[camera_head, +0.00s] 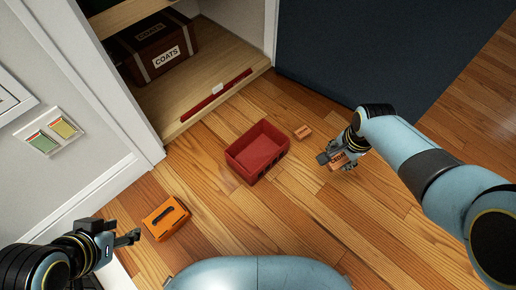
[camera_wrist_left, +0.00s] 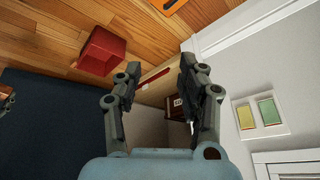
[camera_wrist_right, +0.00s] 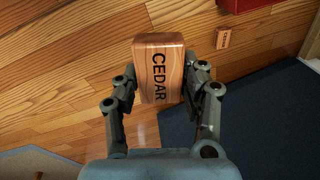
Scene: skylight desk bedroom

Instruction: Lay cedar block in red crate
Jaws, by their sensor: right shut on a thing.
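The cedar block (camera_wrist_right: 160,70) is a wooden block marked CEDAR. My right gripper (camera_wrist_right: 160,88) is shut on it, and the block stands out beyond the fingertips. In the head view the right gripper (camera_head: 336,158) holds the block (camera_head: 339,161) to the right of the red crate, and its fingers partly hide it. The red crate (camera_head: 257,163) sits on the wood floor in the middle and looks empty. It also shows in the left wrist view (camera_wrist_left: 102,52) and at the top edge of the right wrist view (camera_wrist_right: 240,5). My left gripper (camera_head: 126,238) is open and empty at the lower left.
A second small wooden block (camera_head: 303,132) lies on the floor right of the crate. A cabinet (camera_head: 200,100) holding a COATS chest (camera_head: 160,50) is behind.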

